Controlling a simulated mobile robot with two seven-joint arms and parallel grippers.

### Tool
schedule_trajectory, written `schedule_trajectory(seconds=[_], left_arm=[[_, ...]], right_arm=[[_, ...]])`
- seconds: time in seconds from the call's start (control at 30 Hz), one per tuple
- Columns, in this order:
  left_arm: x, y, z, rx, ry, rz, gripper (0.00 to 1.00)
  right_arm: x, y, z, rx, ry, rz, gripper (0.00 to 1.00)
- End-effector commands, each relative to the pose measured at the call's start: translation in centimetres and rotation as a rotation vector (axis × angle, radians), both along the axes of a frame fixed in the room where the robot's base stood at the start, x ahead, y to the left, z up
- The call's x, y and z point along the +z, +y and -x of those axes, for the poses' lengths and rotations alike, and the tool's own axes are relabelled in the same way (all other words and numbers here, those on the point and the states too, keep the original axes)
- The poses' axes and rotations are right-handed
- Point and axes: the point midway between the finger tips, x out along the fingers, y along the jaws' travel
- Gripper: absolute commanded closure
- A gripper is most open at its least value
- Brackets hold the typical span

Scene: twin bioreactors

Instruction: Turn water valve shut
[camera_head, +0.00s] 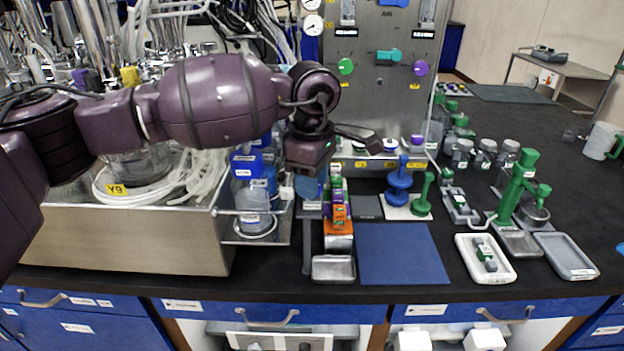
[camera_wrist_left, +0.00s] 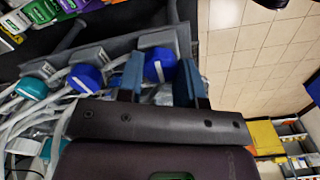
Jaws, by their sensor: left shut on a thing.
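My left gripper (camera_head: 311,186) reaches down beside the bioreactor bench, below its purple wrist. In the left wrist view its two blue fingers stand either side of a blue valve knob (camera_wrist_left: 160,65), and the gripper is shut on it. The knob sits on a grey block in a row with another blue knob (camera_wrist_left: 86,78) and a teal knob (camera_wrist_left: 32,88). No readable label shows which knob is the water valve, and the knob's turn angle is unclear. In the head view the wrist hides the held knob. My right gripper is not in view.
An upright panel (camera_head: 383,110) with green, teal and purple knobs stands behind the gripper. Blue-capped bottles (camera_head: 252,190) and tubing crowd its left. Coloured boxes (camera_head: 338,208) stand just to the right. A blue mat (camera_head: 402,255) lies clear in front; trays and green tools are farther right.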

Motion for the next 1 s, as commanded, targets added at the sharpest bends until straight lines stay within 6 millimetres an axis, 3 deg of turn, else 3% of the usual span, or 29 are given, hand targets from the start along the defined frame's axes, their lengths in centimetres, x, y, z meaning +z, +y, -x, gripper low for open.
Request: schedule_trajectory(seconds=[0.07,0.1,0.23,0.63,1.0], left_arm=[[0.2,0.0,0.0,-0.002,-0.003,0.001,0.9],[0.2,0.0,0.0,-0.002,-0.003,0.001,0.62],[0.1,0.0,0.0,-0.001,-0.002,0.001,0.42],[0.8,0.0,0.0,0.0,-0.002,0.0,0.41],[7.1,0.0,0.0,0.0,-0.005,0.0,0.41]], right_arm=[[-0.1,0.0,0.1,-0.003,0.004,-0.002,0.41],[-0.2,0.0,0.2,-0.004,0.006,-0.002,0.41],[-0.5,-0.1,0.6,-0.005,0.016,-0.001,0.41],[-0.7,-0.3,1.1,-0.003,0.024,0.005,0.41],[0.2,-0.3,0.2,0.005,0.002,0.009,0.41]])
